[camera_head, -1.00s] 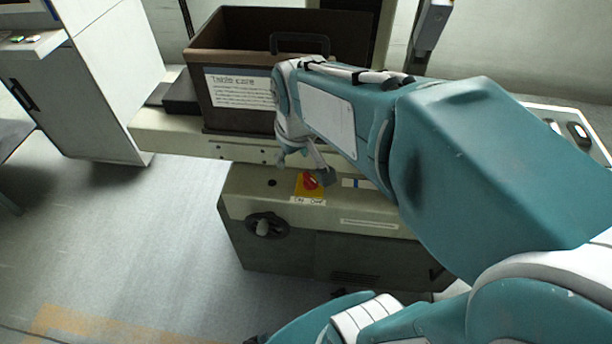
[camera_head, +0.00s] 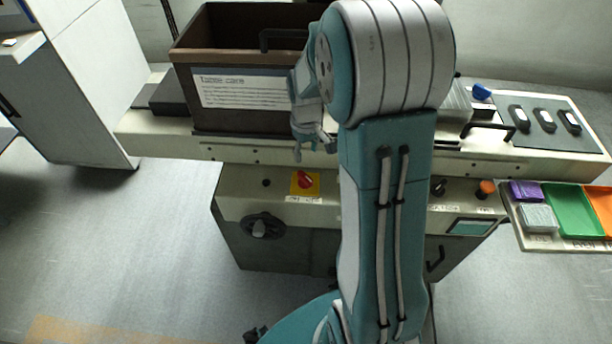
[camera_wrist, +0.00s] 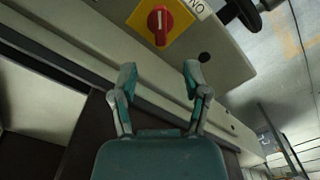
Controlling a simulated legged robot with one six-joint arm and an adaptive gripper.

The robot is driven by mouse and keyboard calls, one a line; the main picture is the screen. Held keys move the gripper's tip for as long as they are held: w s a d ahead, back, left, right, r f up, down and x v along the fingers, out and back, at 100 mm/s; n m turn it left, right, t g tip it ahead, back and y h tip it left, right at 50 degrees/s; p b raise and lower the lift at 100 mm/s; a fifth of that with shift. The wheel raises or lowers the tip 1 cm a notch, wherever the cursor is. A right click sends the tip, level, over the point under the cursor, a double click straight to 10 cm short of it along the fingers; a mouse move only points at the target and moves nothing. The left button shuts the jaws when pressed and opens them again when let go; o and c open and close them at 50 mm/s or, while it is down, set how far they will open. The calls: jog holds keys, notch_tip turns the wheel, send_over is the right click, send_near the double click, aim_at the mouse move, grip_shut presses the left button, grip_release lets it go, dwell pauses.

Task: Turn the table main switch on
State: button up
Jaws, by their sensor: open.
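The main switch is a red rotary knob (camera_head: 305,181) on a yellow square plate, on the sloped front panel of the machine table. An ON/OFF label strip (camera_head: 303,199) sits just below it. In the wrist view the red knob (camera_wrist: 159,25) shows a pale line along it, near the top of the picture, with a partly cut-off label beside it. My gripper (camera_head: 314,149) is open and empty, just above the switch in the head view. In the wrist view my gripper's fingers (camera_wrist: 159,73) are spread below the knob and apart from it.
A brown bin (camera_head: 245,113) with a care sign stands on the table behind my gripper. A black handwheel (camera_head: 262,226) is on the front below the switch. An orange button (camera_head: 487,187), black handle (camera_head: 488,128) and coloured trays (camera_head: 570,208) lie to the right.

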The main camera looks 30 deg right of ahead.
aim_at(306, 177)
notch_tip(306, 177, down, 11)
jog(key=shift+r, duration=0.2)
dwell(0.3)
grip_shut()
